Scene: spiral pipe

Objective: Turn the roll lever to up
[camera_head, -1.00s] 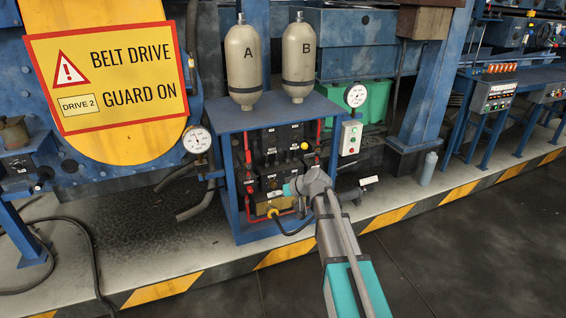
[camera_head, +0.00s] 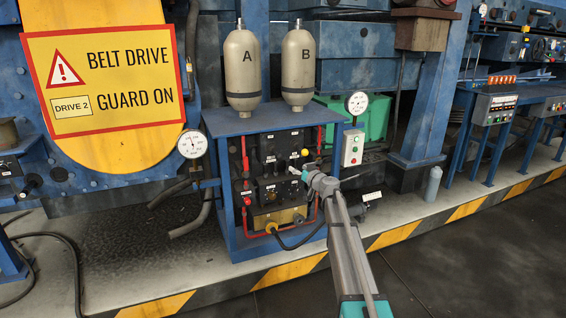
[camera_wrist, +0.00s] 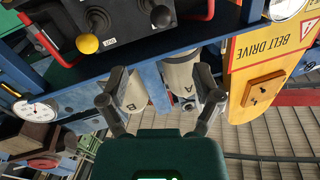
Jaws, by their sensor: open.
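The lever panel (camera_head: 270,180) is a stack of black plates in a blue frame, with several small levers. Its labels are too small to read, so I cannot tell which is the roll lever. A yellow-knobbed lever (camera_head: 304,153) is at its upper right; it also shows in the wrist view (camera_wrist: 88,43), beside a black-knobbed lever (camera_wrist: 160,15). My gripper (camera_head: 296,171) is in front of the panel's right side, just below the yellow knob. In the wrist view its two fingers (camera_wrist: 160,100) are spread with no lever between them.
Two beige cylinders, A (camera_head: 242,70) and B (camera_head: 298,68), stand on the blue cabinet top. Red handrails (camera_head: 318,150) flank the panel. A yellow block (camera_head: 275,220) with a black cable is below.

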